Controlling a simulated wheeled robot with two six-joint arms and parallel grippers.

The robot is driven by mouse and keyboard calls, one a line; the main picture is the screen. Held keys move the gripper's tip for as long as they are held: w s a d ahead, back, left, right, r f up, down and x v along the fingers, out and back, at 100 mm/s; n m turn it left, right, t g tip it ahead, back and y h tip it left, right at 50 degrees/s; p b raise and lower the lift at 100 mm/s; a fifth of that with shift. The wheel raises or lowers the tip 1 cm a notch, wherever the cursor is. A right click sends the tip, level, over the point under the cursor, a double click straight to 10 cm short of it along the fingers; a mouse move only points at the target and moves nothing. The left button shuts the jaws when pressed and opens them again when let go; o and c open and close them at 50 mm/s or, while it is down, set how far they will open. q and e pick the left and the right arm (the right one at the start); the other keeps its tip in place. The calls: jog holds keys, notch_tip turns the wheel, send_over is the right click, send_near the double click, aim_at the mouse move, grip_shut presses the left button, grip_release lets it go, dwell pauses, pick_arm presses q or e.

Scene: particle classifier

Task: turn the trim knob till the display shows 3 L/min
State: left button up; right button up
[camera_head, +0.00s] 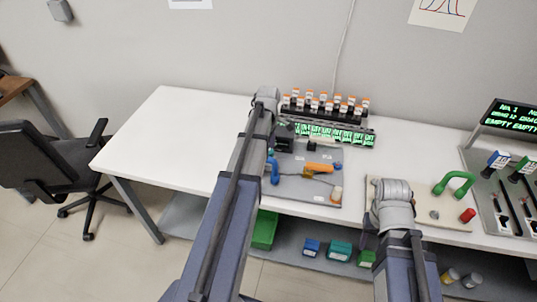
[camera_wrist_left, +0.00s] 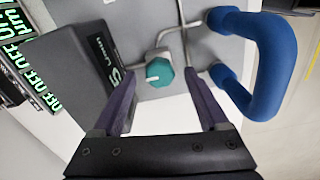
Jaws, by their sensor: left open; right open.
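The teal trim knob (camera_wrist_left: 159,72) sits on a grey fitting on the panel, with a pale mark on its face. My left gripper (camera_wrist_left: 160,78) is open, with one purple finger on each side of the knob; I see gaps and cannot tell depth. The dark display box (camera_wrist_left: 80,75) stands left of the knob, and its turned text seems to read 5 L/min. In the head view the dark box (camera_head: 284,146) is beside my left wrist, which partly hides this area. My right gripper (camera_head: 369,238) is mostly hidden by its own wrist, low over the table front.
A blue handle (camera_wrist_left: 276,60) rises right of the knob, close to the left gripper; it also shows in the head view (camera_head: 274,172). An orange lever (camera_head: 319,167) is on the same panel. A vial rack (camera_head: 325,105) stands behind. The table's left part (camera_head: 180,130) is clear.

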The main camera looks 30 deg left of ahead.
pick_arm(q)
jog(key=shift+f, duration=0.15)
jog(key=shift+c, duration=0.3)
grip_shut()
dwell(0.3)
